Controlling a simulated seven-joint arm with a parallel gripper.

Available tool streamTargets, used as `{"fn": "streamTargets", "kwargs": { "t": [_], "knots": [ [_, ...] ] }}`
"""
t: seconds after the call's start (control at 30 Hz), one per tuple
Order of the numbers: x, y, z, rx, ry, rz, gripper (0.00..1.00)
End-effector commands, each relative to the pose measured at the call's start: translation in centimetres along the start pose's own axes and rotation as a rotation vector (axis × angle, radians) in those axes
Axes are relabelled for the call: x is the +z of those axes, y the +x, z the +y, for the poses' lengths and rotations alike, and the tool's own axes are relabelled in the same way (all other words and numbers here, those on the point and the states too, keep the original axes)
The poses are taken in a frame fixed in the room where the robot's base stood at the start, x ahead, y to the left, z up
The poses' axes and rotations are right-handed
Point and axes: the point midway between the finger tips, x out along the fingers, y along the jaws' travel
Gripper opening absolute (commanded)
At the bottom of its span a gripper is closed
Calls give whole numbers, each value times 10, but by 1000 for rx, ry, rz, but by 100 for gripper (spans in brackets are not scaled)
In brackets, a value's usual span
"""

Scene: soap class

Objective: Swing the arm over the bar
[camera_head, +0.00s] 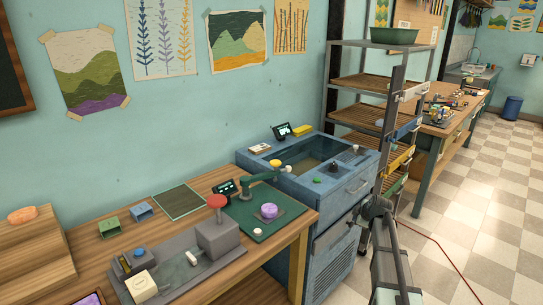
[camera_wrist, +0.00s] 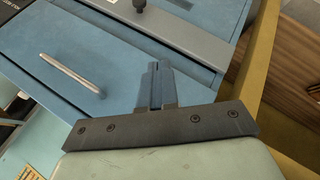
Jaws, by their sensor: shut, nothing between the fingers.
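A green swing arm (camera_head: 262,178) with a pale knob at its raised end stands on a dark green base plate (camera_head: 240,222) on the wooden bench. A round purple soap bar (camera_head: 269,211) sits on that plate, below and in front of the arm. The arm appears to reach toward the back right, not over the bar. My gripper (camera_wrist: 156,68) is shut and empty in the wrist view, in front of a blue cabinet. In the head view my arm stands right of the bench, apart from the swing arm; its fingertips are hard to make out there.
The blue cabinet (camera_head: 331,200) with a sunken basin and front handle stands right of the bench. A grey press with a red knob (camera_head: 217,201) is left of the green plate. A metal shelf rack (camera_head: 333,70) stands behind my arm.

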Motion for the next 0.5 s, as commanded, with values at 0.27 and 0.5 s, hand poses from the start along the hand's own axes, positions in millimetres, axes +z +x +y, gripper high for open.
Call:
{"fn": "streamTargets", "kwargs": {
  "t": [0.27, 0.5],
  "knots": [
    [-38, -40, 98, 95, -95, 37, 0],
    [-112, -67, 163, 76, -62, 82, 0]
  ]
}}
